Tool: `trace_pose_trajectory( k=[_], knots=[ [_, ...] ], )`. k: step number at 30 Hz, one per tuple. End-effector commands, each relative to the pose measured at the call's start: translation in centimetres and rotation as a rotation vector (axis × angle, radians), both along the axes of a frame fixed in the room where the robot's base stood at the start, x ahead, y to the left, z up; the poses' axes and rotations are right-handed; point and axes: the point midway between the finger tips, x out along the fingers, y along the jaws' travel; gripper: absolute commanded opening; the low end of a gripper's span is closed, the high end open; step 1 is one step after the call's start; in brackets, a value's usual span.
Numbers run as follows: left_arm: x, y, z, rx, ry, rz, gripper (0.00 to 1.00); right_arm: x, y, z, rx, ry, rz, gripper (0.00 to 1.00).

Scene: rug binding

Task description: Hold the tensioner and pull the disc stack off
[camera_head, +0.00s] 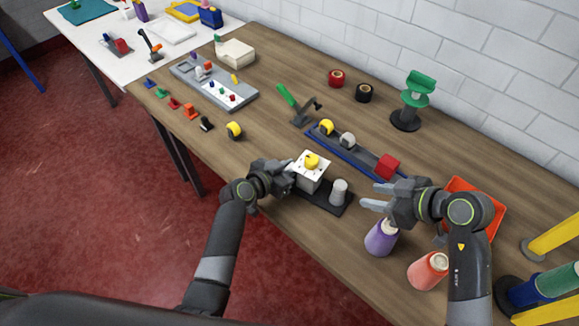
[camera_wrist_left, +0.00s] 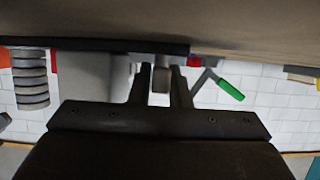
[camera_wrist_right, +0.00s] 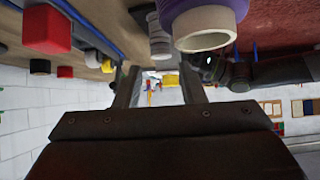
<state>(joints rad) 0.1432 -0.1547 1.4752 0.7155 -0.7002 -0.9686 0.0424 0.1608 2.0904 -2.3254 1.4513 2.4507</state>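The tensioner (camera_head: 308,181) is a pale block with a white top plate and a yellow knob, on a black base (camera_head: 325,206). The disc stack (camera_head: 339,192) stands upright as a grey cylinder on the same base, right of the block. In the left wrist view the disc stack (camera_wrist_left: 30,80) shows ringed layers. My left gripper (camera_head: 287,173) is at the block's left side; its fingers (camera_wrist_left: 160,75) close around a small grey part there. My right gripper (camera_head: 368,198) is open and empty, right of the disc stack, which also shows in the right wrist view (camera_wrist_right: 157,35).
A purple cone (camera_head: 381,237) and an orange cone (camera_head: 428,270) stand near the front edge. Behind lie a blue-edged rail (camera_head: 350,155) with a red block (camera_head: 387,166) and an orange tray (camera_head: 490,217).

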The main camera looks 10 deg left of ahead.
Motion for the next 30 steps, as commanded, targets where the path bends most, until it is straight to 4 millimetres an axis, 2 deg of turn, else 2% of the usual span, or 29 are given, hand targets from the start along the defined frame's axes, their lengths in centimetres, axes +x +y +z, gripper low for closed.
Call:
trace_pose_trajectory(
  k=[1, 5, 17, 23, 30],
  knots=[
    [0.0, 0.0, 0.0, 0.000, 0.000, 0.000, 0.24, 0.0, 0.0, 0.0, 0.000, 0.000, 0.000, 0.36],
    [0.0, 0.0, 0.0, 0.000, 0.000, 0.000, 0.40, 0.0, 0.0, 0.0, 0.000, 0.000, 0.000, 0.36],
    [-0.5, 0.4, 0.2, 0.000, 0.000, 0.001, 0.40, 0.0, 0.0, 0.0, 0.000, 0.000, 0.000, 0.36],
    [-2.4, 1.7, 1.1, 0.001, -0.001, 0.001, 0.40, 0.0, 0.0, 0.0, 0.000, 0.000, 0.000, 0.36],
    [-5.7, 4.1, 2.8, 0.002, 0.000, 0.002, 0.40, 0.0, 0.0, 0.0, 0.000, 0.000, 0.000, 0.36]
  ],
)
